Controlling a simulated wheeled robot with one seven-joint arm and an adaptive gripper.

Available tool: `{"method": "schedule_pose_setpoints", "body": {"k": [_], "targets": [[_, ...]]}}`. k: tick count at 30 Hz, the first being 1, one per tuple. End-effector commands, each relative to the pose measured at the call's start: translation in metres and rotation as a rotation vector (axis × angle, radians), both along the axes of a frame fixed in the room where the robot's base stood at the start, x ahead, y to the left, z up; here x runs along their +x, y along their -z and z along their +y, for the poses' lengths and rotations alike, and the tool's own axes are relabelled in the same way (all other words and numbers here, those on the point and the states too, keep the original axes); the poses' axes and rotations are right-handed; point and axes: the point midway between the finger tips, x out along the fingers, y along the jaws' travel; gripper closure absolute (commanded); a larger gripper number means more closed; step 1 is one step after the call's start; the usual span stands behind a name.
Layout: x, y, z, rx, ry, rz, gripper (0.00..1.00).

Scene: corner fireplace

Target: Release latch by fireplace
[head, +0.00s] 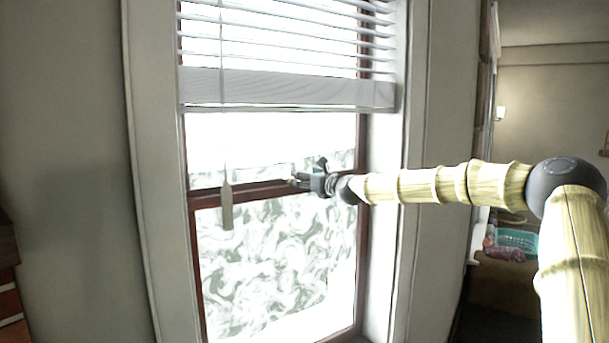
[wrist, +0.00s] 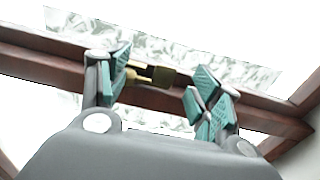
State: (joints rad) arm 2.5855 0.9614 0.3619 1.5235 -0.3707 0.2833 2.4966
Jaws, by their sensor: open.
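The latch (wrist: 160,77), a small brass-coloured piece with a dark knob end, is on the brown middle rail of the window (head: 250,192) in the wrist view. My gripper (wrist: 163,70) is open, with one teal-padded finger on each side of the latch in the picture. The latch looks closer to the left finger, which hides part of it. I cannot tell whether a finger touches it. In the head view my gripper (head: 305,180) is at the right part of the rail and largely hides the latch area.
A white blind (head: 285,88) hangs over the upper window. Its cord with a pale tassel (head: 227,206) hangs left of my gripper. The white window frame (head: 388,230) stands to the right. A teal basket (head: 518,239) is in the room at far right.

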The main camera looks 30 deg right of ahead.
Motion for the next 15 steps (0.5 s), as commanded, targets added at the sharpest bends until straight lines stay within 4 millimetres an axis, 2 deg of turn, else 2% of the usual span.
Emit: {"method": "schedule_pose_setpoints", "body": {"k": [6, 15], "targets": [[0.011, -0.001, 0.000, -0.001, 0.000, 0.000, 0.36], [0.014, 0.000, 0.000, 0.000, 0.000, 0.000, 0.36]]}}
